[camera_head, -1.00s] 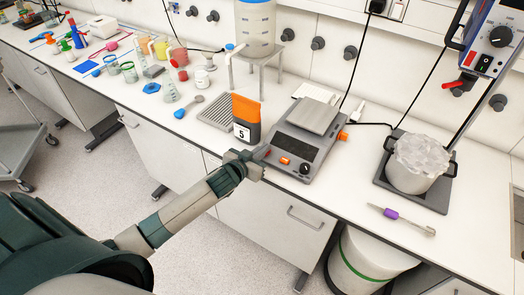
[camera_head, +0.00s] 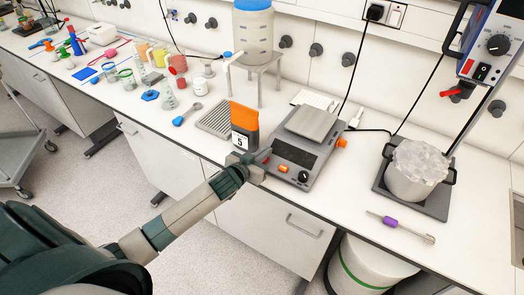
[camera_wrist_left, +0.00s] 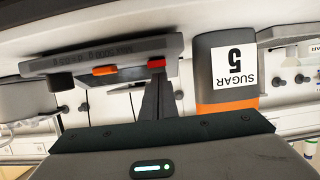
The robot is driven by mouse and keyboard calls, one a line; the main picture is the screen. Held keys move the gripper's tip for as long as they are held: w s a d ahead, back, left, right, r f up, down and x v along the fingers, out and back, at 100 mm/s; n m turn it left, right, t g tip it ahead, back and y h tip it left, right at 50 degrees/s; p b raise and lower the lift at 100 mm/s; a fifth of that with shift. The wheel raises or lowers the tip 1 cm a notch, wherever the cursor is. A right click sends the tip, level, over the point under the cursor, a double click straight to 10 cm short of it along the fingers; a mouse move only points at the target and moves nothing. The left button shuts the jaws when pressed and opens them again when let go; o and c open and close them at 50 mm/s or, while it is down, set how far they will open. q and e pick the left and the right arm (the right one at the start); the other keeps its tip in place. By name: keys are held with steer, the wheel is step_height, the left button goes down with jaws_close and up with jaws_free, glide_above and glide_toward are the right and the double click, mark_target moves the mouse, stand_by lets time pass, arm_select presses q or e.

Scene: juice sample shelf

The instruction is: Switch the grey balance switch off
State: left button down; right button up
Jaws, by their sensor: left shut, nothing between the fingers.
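The grey balance (camera_head: 318,152) stands near the bench's front edge, with a flat metal pan on top. Its front panel, upside down in the left wrist view (camera_wrist_left: 120,55), carries a black knob, an orange button (camera_wrist_left: 104,70) and a red switch (camera_wrist_left: 157,64). The knob (camera_head: 303,176) and orange button also show in the head view. My left gripper (camera_head: 264,157) is shut and empty at the balance's front left corner. In the left wrist view its fingers (camera_wrist_left: 158,88) point at the red switch, very close; I cannot tell if they touch. The head view hides the switch behind them.
An orange-lidded container labelled sugar 5 (camera_head: 244,130) stands close left of the gripper. A beaker of ice (camera_head: 415,172) stands on a dark plate to the right. A purple-handled tool (camera_head: 392,222) lies in front of it.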

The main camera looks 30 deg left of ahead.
arm_select(q)
steer(key=shift+w+r+p, duration=0.35)
steer(key=shift+r+p, duration=0.3)
steer(key=shift+r, duration=0.1)
steer(key=shift+w+r+p, duration=0.25)
steer(key=shift+w+r, duration=0.05)
steer(key=shift+r, duration=0.25)
steer(key=shift+w+r+p, duration=0.25)
steer(key=shift+r, duration=0.25)
steer(key=s+r+b, duration=0.3)
steer(key=s+r, duration=0.3)
steer(key=s, duration=0.2)
steer(key=shift+a+b, duration=0.25)
steer(key=shift+b, duration=0.15)
steer(key=shift+s, duration=0.1)
steer(key=shift+f, duration=0.15)
